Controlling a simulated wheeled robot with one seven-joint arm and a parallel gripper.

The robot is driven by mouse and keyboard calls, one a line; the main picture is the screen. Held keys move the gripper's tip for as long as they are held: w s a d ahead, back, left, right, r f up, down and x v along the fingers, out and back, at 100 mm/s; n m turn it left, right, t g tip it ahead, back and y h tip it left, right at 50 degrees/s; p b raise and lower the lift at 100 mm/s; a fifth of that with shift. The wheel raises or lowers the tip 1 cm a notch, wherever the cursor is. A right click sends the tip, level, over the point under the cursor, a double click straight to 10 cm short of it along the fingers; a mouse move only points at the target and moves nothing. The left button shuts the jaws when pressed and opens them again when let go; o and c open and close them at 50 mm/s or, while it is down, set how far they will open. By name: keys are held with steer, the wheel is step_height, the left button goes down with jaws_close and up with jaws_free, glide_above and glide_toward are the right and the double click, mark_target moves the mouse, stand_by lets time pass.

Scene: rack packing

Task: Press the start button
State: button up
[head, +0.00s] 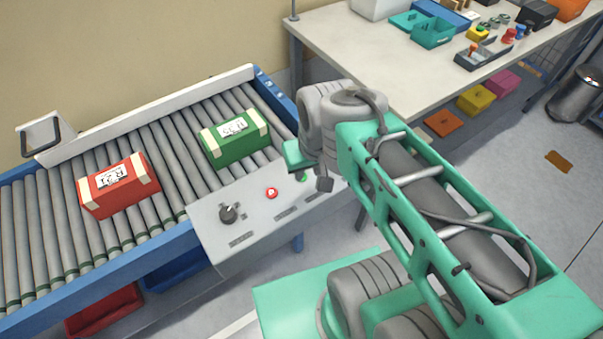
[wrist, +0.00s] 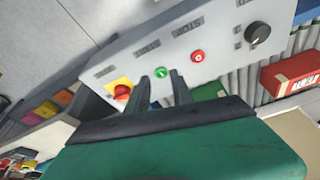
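The control panel (head: 258,222) is a light grey plate at the conveyor's side; it also shows in the wrist view (wrist: 218,50). The green button (wrist: 161,73), marked with a white sign, is the start button by its look. It shows between my fingertips in the wrist view, and close beside my wrist in the head view (head: 303,177). My gripper (wrist: 159,76) is open and empty, with its two dark fingers pointing at the panel. I cannot tell whether a fingertip touches the button. A red button (wrist: 198,57) sits beside the green one.
The panel also carries a black knob (wrist: 258,34) and a red emergency button (wrist: 122,91) on yellow. A red box (head: 119,186) and a green box (head: 235,138) lie on the roller conveyor (head: 45,240). A cluttered table (head: 400,65) stands behind my arm.

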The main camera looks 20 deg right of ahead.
jaws_close()
stand_by(1.2)
